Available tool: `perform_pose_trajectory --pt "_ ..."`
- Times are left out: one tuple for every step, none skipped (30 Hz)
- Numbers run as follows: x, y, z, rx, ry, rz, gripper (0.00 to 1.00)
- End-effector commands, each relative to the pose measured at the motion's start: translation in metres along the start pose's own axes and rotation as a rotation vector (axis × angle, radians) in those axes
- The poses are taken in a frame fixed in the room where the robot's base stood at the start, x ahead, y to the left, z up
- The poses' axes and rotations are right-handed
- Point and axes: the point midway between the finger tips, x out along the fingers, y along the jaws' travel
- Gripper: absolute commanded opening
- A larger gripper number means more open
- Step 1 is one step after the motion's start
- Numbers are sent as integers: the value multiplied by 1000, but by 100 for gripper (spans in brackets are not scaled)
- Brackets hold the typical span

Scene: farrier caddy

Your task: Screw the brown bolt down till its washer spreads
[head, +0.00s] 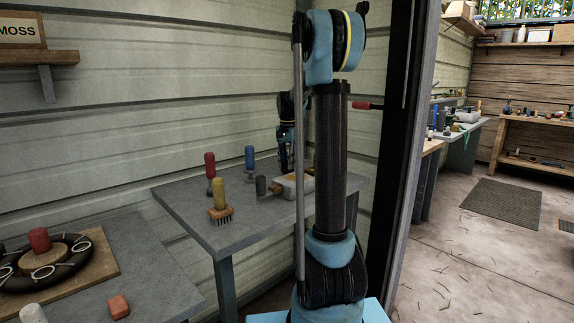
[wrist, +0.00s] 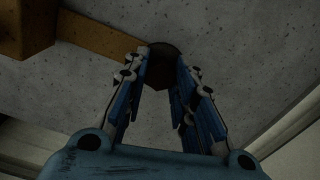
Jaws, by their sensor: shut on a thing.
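In the wrist view, my gripper (wrist: 167,62) has its two blue fingers closed in on the brown bolt (wrist: 170,76), a dark brown piece with a wider rounded end. The bolt's washer cannot be made out. A tan strip (wrist: 105,30) runs from beside the bolt to a brown block at the upper left. In the head view, my gripper (head: 286,158) points down at the back of the small grey table, over a pale box-like item (head: 291,188). My own arm hides part of that spot, and the bolt cannot be made out there.
On the grey table (head: 245,230) stand a yellow-handled brush (head: 219,195), a red-handled tool (head: 210,166), a blue-handled tool (head: 249,157) and a dark cylinder (head: 261,186). The table's front is clear. A nearer bench at lower left holds a black ring (head: 25,278) and a red block (head: 118,306).

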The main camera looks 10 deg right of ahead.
Motion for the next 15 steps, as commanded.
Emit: perform_pose_trajectory --pt "0 -2 0 -2 -1 -4 1" --pt "0 -2 0 -2 -1 -4 1" --pt "0 -2 0 -3 -1 -4 1" --pt "0 -2 0 -3 -1 -4 1" --pt "0 -2 0 -3 -1 -4 27" --pt "0 -2 1 -3 -1 -4 36" --pt "0 -2 1 -3 -1 -4 43" --pt "0 -2 1 -3 -1 -3 45" --pt "0 -2 0 -3 -1 -3 45" --pt "0 -2 0 -3 -1 -3 45" --pt "0 -1 0 -3 0 -3 45" --pt "0 -1 0 -3 0 -2 45" --pt "0 -1 0 -3 0 -2 45" --pt "0 -1 0 -3 0 -2 45" --pt "0 -1 0 -3 0 -2 45"
